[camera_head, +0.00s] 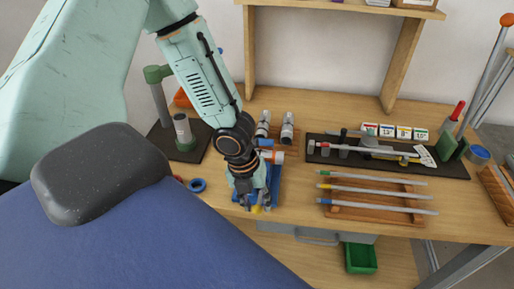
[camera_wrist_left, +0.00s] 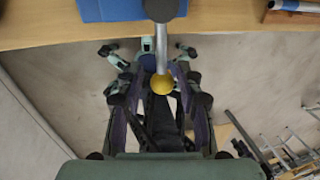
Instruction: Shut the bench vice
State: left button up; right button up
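The blue bench vice (camera_head: 275,178) sits at the front edge of the bench in the head view, partly hidden by my left arm. Its blue body (camera_wrist_left: 110,9) shows at the top of the left wrist view. A dark round screw end (camera_wrist_left: 161,9) carries a grey handle bar (camera_wrist_left: 162,45) with a yellow ball (camera_wrist_left: 162,84) at its end. My left gripper (camera_head: 254,197) is at the front of the vice, pointing down. In the wrist view its fingers (camera_wrist_left: 155,75) are spread on both sides of the bar and ball. Contact cannot be told. My right gripper is out of view.
Right of the vice are a wooden rack (camera_head: 375,213) with several rods and a dark tool mat (camera_head: 455,168). Two metal cylinders (camera_head: 287,128) stand behind it. A blue ring (camera_head: 197,185) lies to the left. A green bin (camera_head: 360,257) is below the bench.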

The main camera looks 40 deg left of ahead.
pick_arm(q)
jog(key=shift+o, duration=0.6)
jog(key=shift+w, duration=0.1)
jog(key=shift+w+r, duration=0.1)
jog(key=shift+r, duration=0.05)
jog(key=shift+a+r, duration=0.15)
jog(key=shift+r, duration=0.15)
notch_tip(320, 180, up, 11)
jog(key=s+a, duration=0.1)
jog(key=shift+s+a, duration=0.25)
jog(key=shift+a, duration=0.15)
